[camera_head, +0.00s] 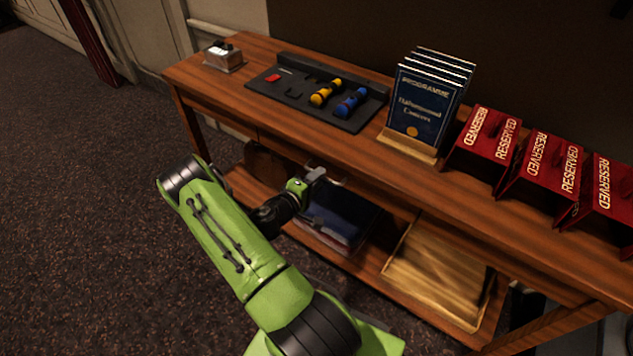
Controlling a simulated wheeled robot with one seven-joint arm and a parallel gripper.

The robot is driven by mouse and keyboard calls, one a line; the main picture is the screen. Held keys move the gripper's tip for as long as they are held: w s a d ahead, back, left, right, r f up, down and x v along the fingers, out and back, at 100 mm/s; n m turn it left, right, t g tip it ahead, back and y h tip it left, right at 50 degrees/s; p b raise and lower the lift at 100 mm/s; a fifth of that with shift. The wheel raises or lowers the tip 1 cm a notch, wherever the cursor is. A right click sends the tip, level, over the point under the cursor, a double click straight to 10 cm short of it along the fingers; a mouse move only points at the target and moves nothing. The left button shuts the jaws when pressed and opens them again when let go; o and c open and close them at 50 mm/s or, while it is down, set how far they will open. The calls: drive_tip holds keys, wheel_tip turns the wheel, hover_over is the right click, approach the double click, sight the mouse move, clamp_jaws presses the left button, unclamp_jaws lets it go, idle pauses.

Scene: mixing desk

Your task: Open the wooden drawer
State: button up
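The wooden table (215,92) has a front panel under its top, with a thin vertical seam near the left end. The wooden drawer front (285,146) appears to lie right of this seam, flush with the panel, so the drawer looks closed. I cannot make out a handle; my gripper may cover it. My gripper (318,176) is in front of the drawer front, close to it. Whether it touches is unclear. The fingers are small and seen from behind, so their opening does not show. My green arm reaches up from the bottom of the view.
The tabletop holds a metal box (223,57), a black tray (275,91) with yellow and blue torches, a programme stand (408,146) and red reserved signs (484,139). The lower shelf holds dark blue books or folders (338,217) and a wooden tray (440,268). Carpet is clear at left.

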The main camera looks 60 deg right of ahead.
drive_tip(key=shift+d, duration=0.1)
clamp_jaws()
idle(0.5)
